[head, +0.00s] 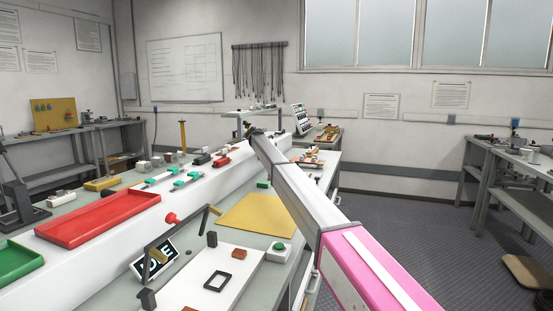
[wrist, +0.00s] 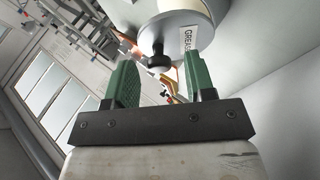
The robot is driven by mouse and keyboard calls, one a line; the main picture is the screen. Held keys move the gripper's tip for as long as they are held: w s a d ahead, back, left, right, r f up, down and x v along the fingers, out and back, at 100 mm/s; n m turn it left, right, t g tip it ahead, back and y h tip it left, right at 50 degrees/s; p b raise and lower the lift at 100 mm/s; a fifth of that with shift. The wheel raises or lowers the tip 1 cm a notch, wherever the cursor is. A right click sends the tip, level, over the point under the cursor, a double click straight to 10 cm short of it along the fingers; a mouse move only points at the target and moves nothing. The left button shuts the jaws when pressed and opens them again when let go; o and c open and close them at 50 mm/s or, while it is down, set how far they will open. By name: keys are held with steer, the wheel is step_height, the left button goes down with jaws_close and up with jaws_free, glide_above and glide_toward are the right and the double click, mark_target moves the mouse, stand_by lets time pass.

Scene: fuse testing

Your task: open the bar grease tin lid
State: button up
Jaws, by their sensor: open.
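The grease tin (wrist: 205,28) is at the top of the wrist view, a grey round body with a white label (wrist: 187,42) reading "GREAS", the rest cut off or hidden. A dark round knob (wrist: 159,62) sticks out from its grey round part. My gripper (wrist: 161,62) has two green fingers, spread apart with nothing gripped. In the picture the knob lies between the fingers; I cannot tell how far beyond them it is. The right finger overlaps the tin near the label. In the head view my gripper (head: 250,131) is small at the arm's far end, and I cannot make out the tin.
A long bench carries a red tray (head: 100,216), a green tray (head: 17,262), a yellow mat (head: 257,215) and several small parts. A small stand with a slanted panel (head: 301,119) is near the gripper. Open floor (head: 420,190) lies right of the bench.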

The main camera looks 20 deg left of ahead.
steer(key=v, duration=1)
steer(key=shift+s, duration=0.1)
